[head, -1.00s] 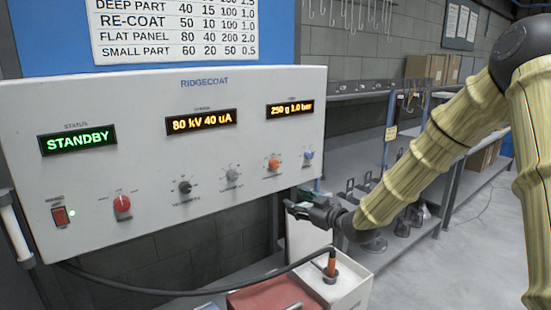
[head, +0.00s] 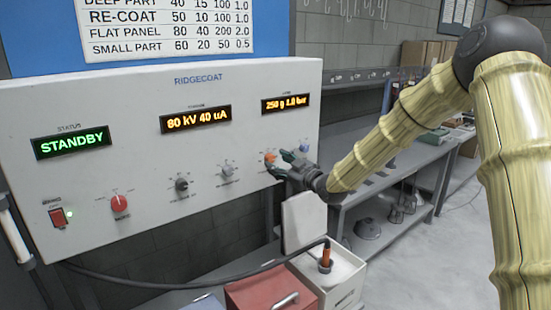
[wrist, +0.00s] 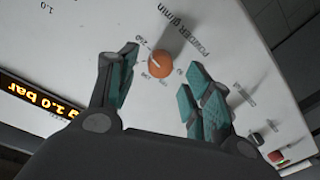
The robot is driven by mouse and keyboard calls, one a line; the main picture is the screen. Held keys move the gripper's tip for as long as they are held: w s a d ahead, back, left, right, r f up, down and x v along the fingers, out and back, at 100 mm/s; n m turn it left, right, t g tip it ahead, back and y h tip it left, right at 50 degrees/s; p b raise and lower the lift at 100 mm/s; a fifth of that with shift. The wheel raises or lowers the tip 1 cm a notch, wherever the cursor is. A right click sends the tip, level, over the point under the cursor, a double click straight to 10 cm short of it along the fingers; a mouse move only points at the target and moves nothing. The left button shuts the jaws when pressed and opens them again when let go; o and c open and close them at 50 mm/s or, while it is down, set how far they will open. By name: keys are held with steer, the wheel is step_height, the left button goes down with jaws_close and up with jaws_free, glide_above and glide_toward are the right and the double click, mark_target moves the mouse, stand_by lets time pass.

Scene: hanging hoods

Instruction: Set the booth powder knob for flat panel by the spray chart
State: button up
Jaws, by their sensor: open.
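The orange powder knob (head: 270,157) sits on the RIDGECOAT panel (head: 100,105). In the wrist view the knob (wrist: 160,63) shows beside the label "POWDER g/min". My gripper (head: 279,164) is at the panel front by the knob. In the wrist view its teal-padded fingers (wrist: 160,92) are open, one on each side of the knob, with gaps visible; contact is not seen. The display (head: 287,104) reads 250 g 1.0 bar. The spray chart (head: 170,28) above lists FLAT PANEL as 80, 40, 200, 2.0.
A blue knob (head: 304,147) is just right of my gripper. A grey knob (head: 227,170), a black knob (head: 181,184) and a red knob (head: 119,202) are to the left. The other displays read STANDBY (head: 72,145) and 80 kV 40 uA (head: 196,119). A white box (head: 335,275) stands below.

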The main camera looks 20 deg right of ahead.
mark_target(270, 158)
steer(key=shift+p+x, duration=0.35)
steer(key=shift+x, duration=0.9)
steer(key=c, duration=1.1)
